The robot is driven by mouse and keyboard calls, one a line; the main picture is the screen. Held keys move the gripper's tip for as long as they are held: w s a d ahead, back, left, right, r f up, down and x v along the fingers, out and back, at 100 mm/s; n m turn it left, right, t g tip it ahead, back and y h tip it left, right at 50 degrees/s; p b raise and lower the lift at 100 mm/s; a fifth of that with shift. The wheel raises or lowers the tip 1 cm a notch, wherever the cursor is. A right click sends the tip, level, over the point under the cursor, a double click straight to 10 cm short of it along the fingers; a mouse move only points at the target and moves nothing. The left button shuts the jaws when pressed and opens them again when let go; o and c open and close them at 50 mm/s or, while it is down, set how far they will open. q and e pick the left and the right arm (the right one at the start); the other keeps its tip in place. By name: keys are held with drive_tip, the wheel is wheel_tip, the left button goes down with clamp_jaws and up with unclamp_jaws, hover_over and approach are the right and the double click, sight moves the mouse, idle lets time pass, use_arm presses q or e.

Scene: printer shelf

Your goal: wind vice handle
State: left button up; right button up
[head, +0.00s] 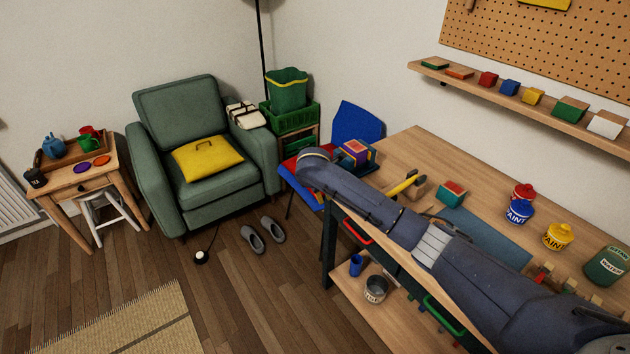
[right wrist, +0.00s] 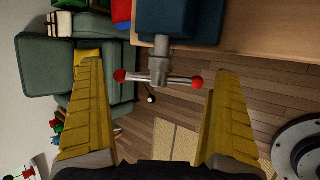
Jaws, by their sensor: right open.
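The dark blue vice (right wrist: 178,20) is at the top of the right wrist view, with its grey screw pointing toward my gripper. The vice handle (right wrist: 145,78) is a steel bar with a red knob at each end, lying nearly level across the picture. My right gripper (right wrist: 161,71) is open, its yellow fingers wide apart on either side of the bar, not closed on it. My left gripper is out of view.
A hammer-like yellow tool (head: 405,184), a teal and red block (head: 451,193) and paint pots (head: 518,211) are on the bench near my arm. A blue and red chair (head: 358,124) stands beyond its left end. The floor before the armchair (head: 205,150) holds slippers (head: 262,237).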

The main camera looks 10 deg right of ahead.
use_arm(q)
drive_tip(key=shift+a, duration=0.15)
use_arm(e)
drive_tip(key=v, duration=1.2)
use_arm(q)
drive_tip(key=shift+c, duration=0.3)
